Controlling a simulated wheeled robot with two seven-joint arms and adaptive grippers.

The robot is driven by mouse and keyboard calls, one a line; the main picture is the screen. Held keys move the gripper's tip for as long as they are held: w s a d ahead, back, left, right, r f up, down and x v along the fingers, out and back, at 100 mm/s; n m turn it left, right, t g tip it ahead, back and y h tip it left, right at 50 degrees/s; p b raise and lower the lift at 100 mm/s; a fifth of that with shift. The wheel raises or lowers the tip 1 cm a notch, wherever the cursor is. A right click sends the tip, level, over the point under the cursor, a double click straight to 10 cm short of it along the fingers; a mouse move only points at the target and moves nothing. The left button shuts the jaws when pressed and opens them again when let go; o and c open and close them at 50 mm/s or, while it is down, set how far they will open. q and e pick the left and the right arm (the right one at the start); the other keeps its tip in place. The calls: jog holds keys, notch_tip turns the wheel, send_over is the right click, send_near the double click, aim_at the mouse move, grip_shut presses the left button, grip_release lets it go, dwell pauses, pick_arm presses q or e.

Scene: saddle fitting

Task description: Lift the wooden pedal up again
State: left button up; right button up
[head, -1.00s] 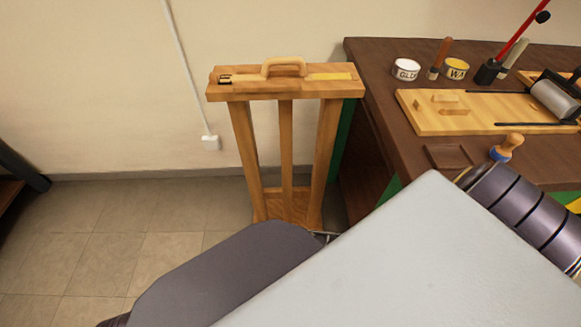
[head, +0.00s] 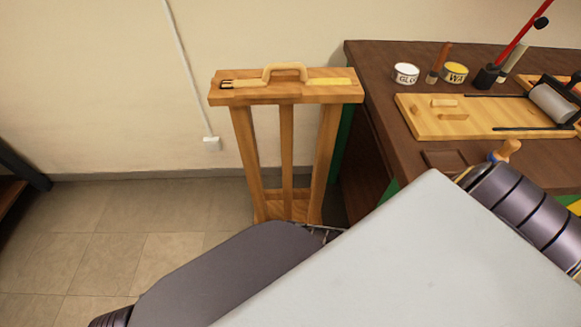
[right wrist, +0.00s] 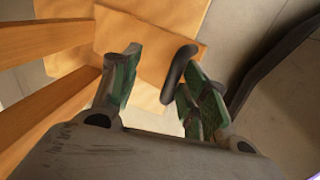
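The wooden stand (head: 286,92) with its slanted legs stands against the wall, and a curved handle sits on its top. Its lower end is partly hidden behind my arm, so the pedal cannot be made out in the head view. In the right wrist view a flat wooden board (right wrist: 155,45), seemingly the pedal, lies below my right gripper (right wrist: 155,88). The fingers are apart, with the board showing beyond and between them. A dark curved loop (right wrist: 180,65) is close to the right finger; contact cannot be told. My left gripper is not in view.
A dark workbench (head: 380,75) stands to the right, with a yellow wooden board (head: 430,122), a glue can (head: 406,73), a wax can (head: 455,71) and tools on it. Stand legs (right wrist: 50,110) run close on the left in the right wrist view. Tiled floor at left is clear.

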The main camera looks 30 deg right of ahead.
jog(key=shift+s, duration=0.15)
dwell(0.5)
jog(key=shift+r, duration=0.1)
jog(key=shift+s+a+r, duration=0.1)
jog(key=shift+s+r, duration=0.05)
jog(key=shift+r, duration=0.65)
notch_tip(320, 180, up, 10)
jog(key=s+a, duration=0.1)
jog(key=shift+s, duration=0.2)
dwell(0.4)
dwell(0.5)
